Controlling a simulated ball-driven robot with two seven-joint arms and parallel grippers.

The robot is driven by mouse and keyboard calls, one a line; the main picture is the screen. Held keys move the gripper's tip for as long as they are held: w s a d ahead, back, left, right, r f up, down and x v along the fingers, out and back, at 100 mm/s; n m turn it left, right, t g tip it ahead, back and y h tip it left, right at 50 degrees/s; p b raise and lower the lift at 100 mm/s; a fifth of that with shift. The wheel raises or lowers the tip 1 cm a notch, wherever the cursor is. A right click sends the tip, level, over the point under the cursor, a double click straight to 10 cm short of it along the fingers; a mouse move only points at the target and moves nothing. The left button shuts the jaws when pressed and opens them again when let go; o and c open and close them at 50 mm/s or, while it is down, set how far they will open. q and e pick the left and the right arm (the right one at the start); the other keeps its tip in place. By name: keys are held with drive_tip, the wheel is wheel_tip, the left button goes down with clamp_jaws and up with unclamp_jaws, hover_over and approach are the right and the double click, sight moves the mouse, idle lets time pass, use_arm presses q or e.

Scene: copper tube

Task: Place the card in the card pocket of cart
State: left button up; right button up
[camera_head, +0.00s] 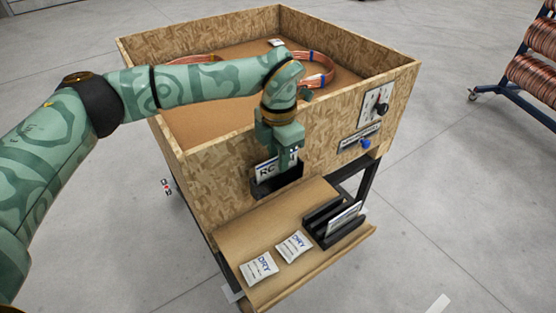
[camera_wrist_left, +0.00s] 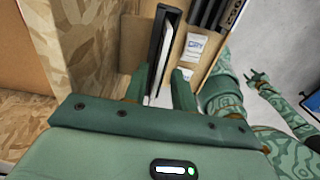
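The card (camera_head: 266,170) is white with dark "RC" lettering. It stands in the black card pocket (camera_head: 277,183) on the cart's front wall, its upper part showing above the rim. My left gripper (camera_head: 287,157) is at the pocket, over the card's right part, and hides some of it. In the left wrist view its fingers (camera_wrist_left: 160,88) are apart, on either side of the white card (camera_wrist_left: 161,92), with gaps visible. The black pocket (camera_wrist_left: 157,45) lies just beyond the fingertips. My right gripper (camera_wrist_left: 259,80) appears small at the right, empty, its fingers seemingly spread.
The wooden cart (camera_head: 219,178) holds copper tube coils (camera_head: 318,68). A shelf below the pocket carries two "DRY" packets (camera_head: 258,268) and a black rack (camera_head: 335,222) with cards. A panel with a knob (camera_head: 376,106) is on the wall. A copper coil rack stands far right.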

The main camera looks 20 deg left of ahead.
use_arm(q)
wheel_tip(320, 180, up, 11)
drive_tip(key=p, duration=0.2)
